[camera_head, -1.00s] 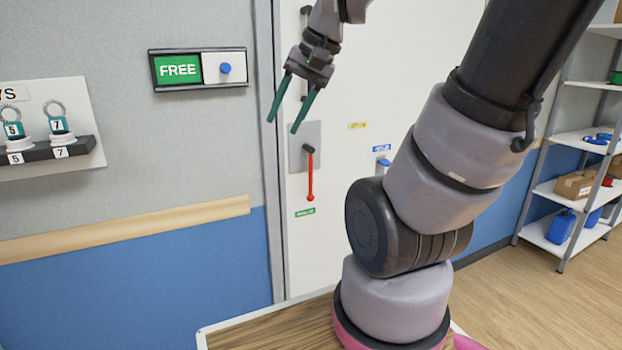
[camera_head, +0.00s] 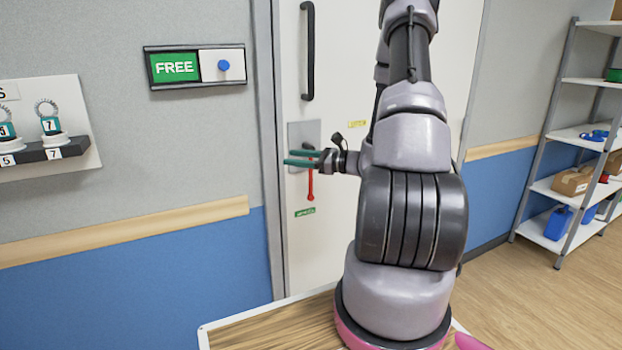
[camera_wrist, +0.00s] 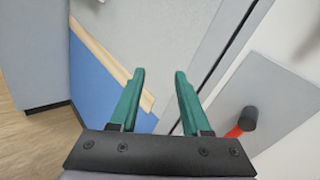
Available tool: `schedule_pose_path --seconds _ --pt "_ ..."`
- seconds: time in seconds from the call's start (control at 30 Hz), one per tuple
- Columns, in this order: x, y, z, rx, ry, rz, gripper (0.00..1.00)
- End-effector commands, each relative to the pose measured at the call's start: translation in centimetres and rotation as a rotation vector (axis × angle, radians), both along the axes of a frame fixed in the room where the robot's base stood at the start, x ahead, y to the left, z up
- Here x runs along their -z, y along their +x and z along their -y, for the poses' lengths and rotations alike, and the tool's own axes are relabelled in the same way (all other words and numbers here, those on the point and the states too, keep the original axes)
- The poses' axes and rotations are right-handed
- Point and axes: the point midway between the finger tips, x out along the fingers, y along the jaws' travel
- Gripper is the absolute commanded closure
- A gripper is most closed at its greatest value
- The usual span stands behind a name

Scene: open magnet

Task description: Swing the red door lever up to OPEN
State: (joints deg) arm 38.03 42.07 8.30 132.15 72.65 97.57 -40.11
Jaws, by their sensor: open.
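The red door lever (camera_head: 310,187) hangs down from its grey plate (camera_head: 298,133) on the white door, with its red tip low, above a small green label (camera_head: 305,212). My gripper (camera_head: 286,158) is open and empty. In the head view its teal fingers point left across the plate, over the lever's upper end, and hide part of it. In the wrist view my gripper (camera_wrist: 160,75) shows nothing between its fingers. There the lever's dark pivot knob (camera_wrist: 248,117) and a bit of red lie to the right, outside the fingers.
A black vertical door handle (camera_head: 308,50) is above the plate. A yellow label (camera_head: 357,124) is right of it. A FREE sign (camera_head: 195,67) and a key rack (camera_head: 45,150) are on the left wall. Shelves (camera_head: 575,140) stand at the right.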

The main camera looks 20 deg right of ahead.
Motion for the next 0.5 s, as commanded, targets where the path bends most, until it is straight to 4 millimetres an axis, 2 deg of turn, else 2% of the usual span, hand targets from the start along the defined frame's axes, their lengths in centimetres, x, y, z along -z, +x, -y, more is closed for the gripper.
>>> schedule_pose_path --seconds 0.03,0.2,0.33,0.5 --pt "2.2 0.5 2.1 0.088 0.057 -0.023 0.53" --pt "8.3 1.3 8.1 0.360 0.184 -0.067 0.53" --pt "11.4 1.0 11.0 0.494 0.233 -0.089 0.53" --pt "13.0 1.0 12.3 0.560 0.251 -0.100 0.53"
